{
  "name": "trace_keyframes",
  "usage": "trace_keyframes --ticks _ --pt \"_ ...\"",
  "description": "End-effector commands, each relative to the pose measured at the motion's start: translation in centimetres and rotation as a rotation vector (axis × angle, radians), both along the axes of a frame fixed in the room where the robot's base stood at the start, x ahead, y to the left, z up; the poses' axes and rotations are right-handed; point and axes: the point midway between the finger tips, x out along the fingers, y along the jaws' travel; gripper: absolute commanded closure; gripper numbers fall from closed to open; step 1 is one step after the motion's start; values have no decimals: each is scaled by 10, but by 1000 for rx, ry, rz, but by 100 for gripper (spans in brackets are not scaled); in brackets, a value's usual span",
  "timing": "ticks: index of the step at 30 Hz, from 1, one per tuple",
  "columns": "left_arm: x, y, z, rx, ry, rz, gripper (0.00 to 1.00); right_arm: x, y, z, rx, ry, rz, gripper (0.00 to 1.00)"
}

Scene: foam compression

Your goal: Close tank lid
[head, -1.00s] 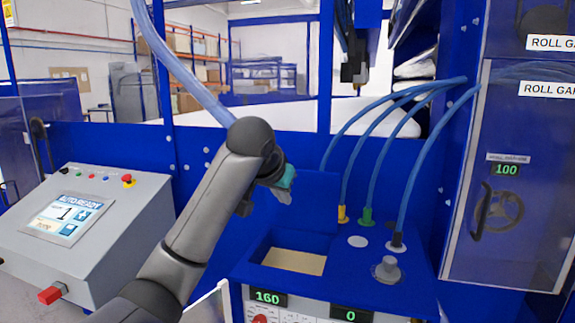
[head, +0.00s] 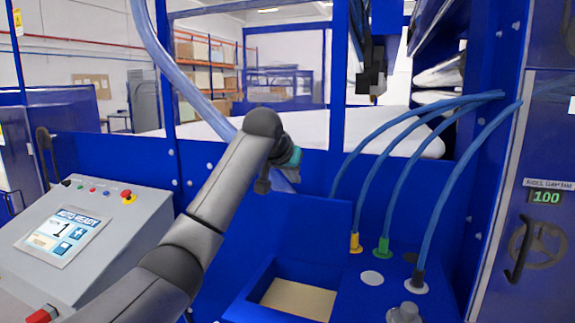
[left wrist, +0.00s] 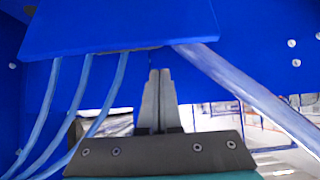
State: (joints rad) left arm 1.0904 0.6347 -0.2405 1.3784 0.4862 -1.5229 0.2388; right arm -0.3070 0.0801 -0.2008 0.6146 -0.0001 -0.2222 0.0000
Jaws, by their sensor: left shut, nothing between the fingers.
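The tank is a blue box whose open top (head: 258,290) shows a pale tan filling (head: 297,298). Its blue lid (head: 310,228) appears to stand raised at the back of the opening, hard to tell from the blue wall behind. My left gripper (head: 287,176) is above and behind the opening, near the raised lid, partly hidden by my wrist. In the left wrist view its fingers (left wrist: 157,85) are shut and empty, pointing toward the edge of a blue panel (left wrist: 115,25), likely the lid. Contact cannot be told. My right gripper is not in view.
Blue hoses (head: 378,180) curve down to yellow, green and dark fittings right of the opening. A grey knob (head: 405,313) stands in front of them. A control console (head: 85,235) is at left. A thick hose (head: 182,80) passes above my arm.

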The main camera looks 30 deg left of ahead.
Motion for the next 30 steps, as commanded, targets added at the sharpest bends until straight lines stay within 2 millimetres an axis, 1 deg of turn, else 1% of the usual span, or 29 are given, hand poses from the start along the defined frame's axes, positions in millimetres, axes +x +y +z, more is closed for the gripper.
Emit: trace_keyframes --ticks 1,2,3,9,15,20,30 --pt "6 2 -6 -1 4 1 100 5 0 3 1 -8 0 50" --pt "8 2 -8 0 2 2 100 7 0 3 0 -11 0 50" --pt "2 1 -7 3 -2 1 100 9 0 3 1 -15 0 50" --pt "-17 -3 -11 3 0 0 100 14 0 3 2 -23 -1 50" --pt "-28 -7 -13 2 -1 0 100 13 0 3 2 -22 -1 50" --pt "-32 -7 -13 0 -1 0 100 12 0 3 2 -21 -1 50" --pt "-32 -7 -14 0 -2 0 100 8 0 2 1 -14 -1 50"
